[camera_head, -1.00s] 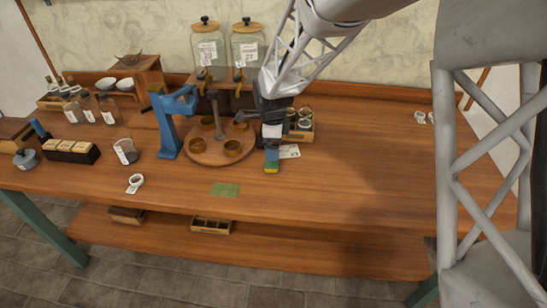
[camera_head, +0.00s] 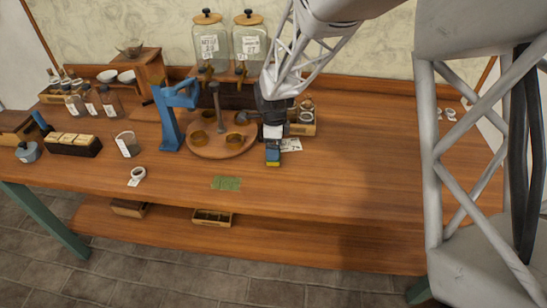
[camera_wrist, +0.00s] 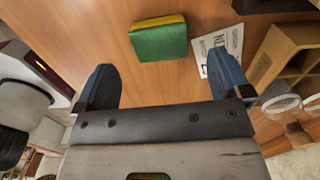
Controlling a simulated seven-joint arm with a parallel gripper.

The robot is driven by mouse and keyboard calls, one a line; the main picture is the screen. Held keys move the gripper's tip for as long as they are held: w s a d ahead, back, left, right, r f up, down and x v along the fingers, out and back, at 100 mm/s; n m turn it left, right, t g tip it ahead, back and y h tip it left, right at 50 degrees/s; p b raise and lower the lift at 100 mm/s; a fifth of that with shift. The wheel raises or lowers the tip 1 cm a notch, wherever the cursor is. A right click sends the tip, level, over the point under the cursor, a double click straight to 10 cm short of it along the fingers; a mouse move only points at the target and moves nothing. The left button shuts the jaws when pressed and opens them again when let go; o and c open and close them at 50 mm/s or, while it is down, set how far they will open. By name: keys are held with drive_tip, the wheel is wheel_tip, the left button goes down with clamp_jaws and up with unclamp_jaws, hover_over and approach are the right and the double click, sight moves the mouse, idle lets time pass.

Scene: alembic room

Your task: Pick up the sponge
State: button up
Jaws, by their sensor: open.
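The sponge (camera_wrist: 159,40) is a green block with a yellow layer along one side, lying on the wooden table. In the head view only a small yellow and green part of it (camera_head: 272,164) shows below my gripper (camera_head: 272,152), which hides the rest. In the wrist view my gripper (camera_wrist: 166,82) is open, its two blue fingers wide apart and empty. The sponge lies beyond the fingertips, in line with the gap between them, and neither finger is seen touching it.
A printed card (camera_wrist: 218,50) lies right of the sponge, with a wooden jar rack (camera_head: 302,126) behind. A round tray with cups (camera_head: 222,152) and a blue press (camera_head: 172,120) stand left. A flat green patch (camera_head: 227,183) lies in front.

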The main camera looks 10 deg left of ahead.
drive_tip(key=shift+f, duration=2.6)
drive_tip(key=c, duration=1)
drive_tip(key=shift+r, duration=0.2)
drive_tip(key=shift+r, duration=0.5)
drive_tip(key=shift+s+d+r, duration=0.1)
drive_tip(key=shift+s+r, duration=0.1)
drive_tip(key=shift+r, duration=0.4)
drive_tip(key=shift+s+d+r, duration=0.1)
drive_tip(key=shift+s+r, duration=0.1)
drive_tip(key=shift+r, duration=0.35)
drive_tip(key=s+d, duration=0.2)
drive_tip(key=s, duration=0.2)
drive_tip(key=s+d+r, duration=0.1)
drive_tip(key=s, duration=0.4)
drive_tip(key=s+d, duration=0.2)
drive_tip(key=s, duration=0.3)
drive_tip(key=shift+d+r, duration=0.15)
drive_tip(key=shift+d, duration=0.2)
